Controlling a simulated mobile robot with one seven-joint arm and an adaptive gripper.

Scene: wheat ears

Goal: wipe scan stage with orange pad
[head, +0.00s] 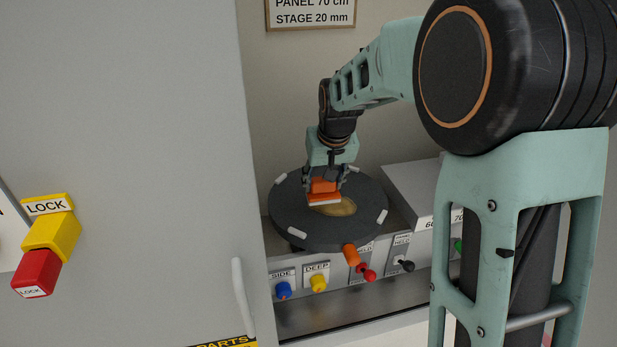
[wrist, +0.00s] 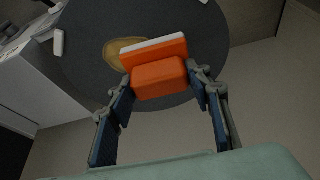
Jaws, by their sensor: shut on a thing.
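The scan stage (head: 290,222) is a dark round disc with white marks on its rim, and it also shows in the wrist view (wrist: 88,62). A tan-brown smear (head: 343,208) lies on it, partly hidden by the pad; it shows in the wrist view (wrist: 114,50) too. My gripper (head: 325,183) is over the stage, shut on the orange pad (head: 323,196). In the wrist view the pad (wrist: 158,78) sits between the fingertips, with a white layer on its far side. The pad is at the smear's edge; I cannot tell whether it touches the stage.
Below the stage is a panel with a blue knob (head: 283,289), a yellow knob (head: 318,283) and levers. A grey box (head: 415,190) stands to the right. A large grey door (head: 150,150) with a handle (head: 241,295) fills the left, beside yellow and red lock blocks (head: 50,235).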

